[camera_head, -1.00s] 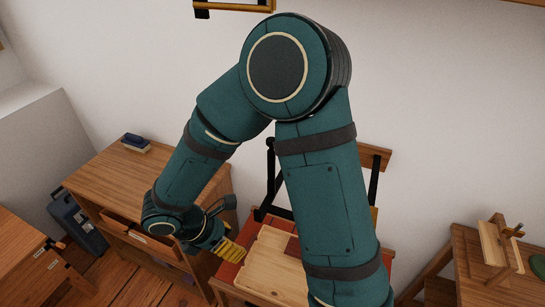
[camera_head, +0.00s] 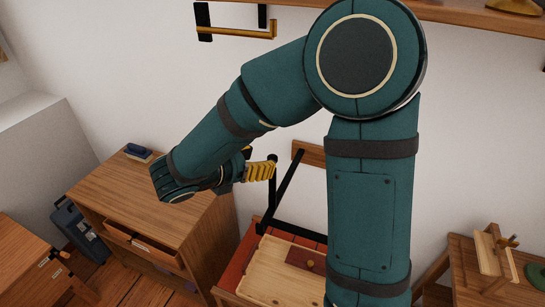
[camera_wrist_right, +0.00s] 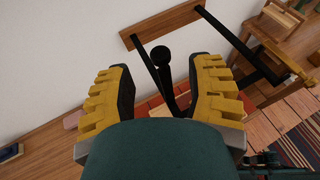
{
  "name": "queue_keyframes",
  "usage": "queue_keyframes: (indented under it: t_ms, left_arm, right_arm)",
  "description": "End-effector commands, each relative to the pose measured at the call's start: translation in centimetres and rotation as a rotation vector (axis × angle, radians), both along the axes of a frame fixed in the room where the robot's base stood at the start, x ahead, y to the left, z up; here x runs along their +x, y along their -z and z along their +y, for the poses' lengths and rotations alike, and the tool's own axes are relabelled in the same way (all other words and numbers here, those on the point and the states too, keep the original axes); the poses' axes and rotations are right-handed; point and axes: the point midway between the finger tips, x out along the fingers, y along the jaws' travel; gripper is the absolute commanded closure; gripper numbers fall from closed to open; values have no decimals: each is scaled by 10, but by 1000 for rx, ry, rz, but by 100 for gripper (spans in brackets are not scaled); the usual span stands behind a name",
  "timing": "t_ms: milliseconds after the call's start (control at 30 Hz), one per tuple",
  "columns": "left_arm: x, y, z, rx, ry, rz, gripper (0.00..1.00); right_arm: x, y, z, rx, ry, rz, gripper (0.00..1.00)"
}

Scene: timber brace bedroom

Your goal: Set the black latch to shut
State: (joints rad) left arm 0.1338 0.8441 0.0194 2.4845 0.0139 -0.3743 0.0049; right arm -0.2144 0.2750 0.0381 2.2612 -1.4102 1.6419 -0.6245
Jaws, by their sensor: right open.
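What I take for the black latch is a slim black lever with a round knob (camera_head: 272,158), upright above the red-and-wood bench by the wall. Slanted black bars run beside it. My right gripper (camera_head: 262,172), with ribbed yellow fingers, is level with the knob, just left of it in the head view. In the right wrist view the knob (camera_wrist_right: 160,55) lies between the two spread fingers of my open gripper (camera_wrist_right: 162,85), beyond them, and no contact shows. The lever's lower end is partly hidden. My left gripper is out of view.
A wooden block (camera_head: 309,153) is on the wall behind the lever. A pale wooden board (camera_head: 275,268) lies on the bench below. A drawer cabinet (camera_head: 150,205) stands left, a small wooden table (camera_head: 465,262) right. A wall rail (camera_head: 235,31) hangs above.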

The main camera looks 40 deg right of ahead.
Motion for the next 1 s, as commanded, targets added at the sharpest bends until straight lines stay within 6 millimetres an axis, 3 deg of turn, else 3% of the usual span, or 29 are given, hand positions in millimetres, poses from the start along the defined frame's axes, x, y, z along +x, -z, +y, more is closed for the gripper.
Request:
queue_keyframes:
  t_ms: [100,333,767,900,1000]
  left_arm:
    - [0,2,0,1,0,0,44]
    - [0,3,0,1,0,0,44]
    - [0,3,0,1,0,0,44]
    - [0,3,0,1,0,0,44]
    - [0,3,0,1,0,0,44]
  right_arm:
    - [1,9,-21,0,4,1,47]
    - [4,19,-46,1,1,0,47]
    - [4,22,-52,1,-1,0,48]
    - [5,22,-52,1,-1,0,97]
    - [4,22,-52,1,0,0,100]
